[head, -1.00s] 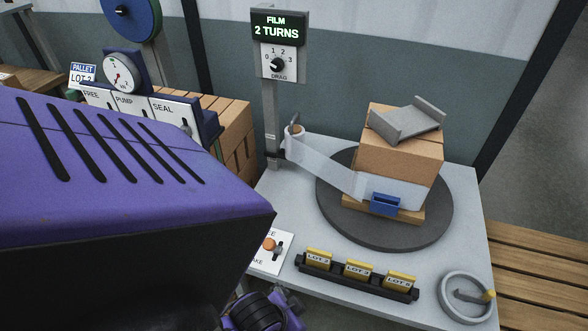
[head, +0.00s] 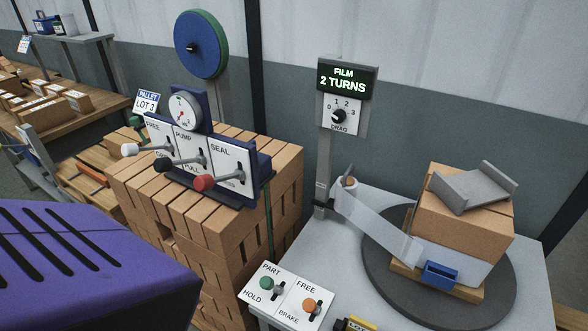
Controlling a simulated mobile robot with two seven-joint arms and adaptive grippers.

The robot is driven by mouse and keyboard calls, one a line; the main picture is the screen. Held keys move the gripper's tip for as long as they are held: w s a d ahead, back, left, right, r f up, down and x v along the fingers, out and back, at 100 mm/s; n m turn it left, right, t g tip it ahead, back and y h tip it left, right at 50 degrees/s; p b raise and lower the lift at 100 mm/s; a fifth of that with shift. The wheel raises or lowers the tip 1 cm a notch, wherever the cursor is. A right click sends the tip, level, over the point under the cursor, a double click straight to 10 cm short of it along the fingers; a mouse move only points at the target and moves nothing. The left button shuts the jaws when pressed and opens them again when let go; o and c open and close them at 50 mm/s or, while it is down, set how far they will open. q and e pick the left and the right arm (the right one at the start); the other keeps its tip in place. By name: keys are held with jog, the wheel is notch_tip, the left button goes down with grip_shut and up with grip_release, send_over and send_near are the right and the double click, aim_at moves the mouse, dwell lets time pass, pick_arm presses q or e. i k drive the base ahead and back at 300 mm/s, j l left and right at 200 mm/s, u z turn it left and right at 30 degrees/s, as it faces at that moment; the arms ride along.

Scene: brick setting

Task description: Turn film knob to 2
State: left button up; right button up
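The film drag knob (head: 339,116) is a small black dial on a white plate marked 0, 1, 2, 3 and DRAG. It sits on a grey post right of the middle in the head view. Its pointer is too small to read with certainty. Above it a dark display (head: 346,79) reads FILM 2 TURNS in green. Clear film (head: 385,230) runs from a roll (head: 348,188) on the post to a brick stack (head: 465,220) on a dark turntable (head: 385,270). Neither of my grippers shows in this view.
A PART/HOLD and FREE/BRAKE switch plate (head: 288,296) is at the table's near left corner. Space directly before the knob is clear.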

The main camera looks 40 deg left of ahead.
aim_at(339, 115)
jog(key=i+j+u, duration=0.1)
jog(key=u, duration=0.65)
jog(key=z, duration=0.2)
jog(key=k, duration=0.05)
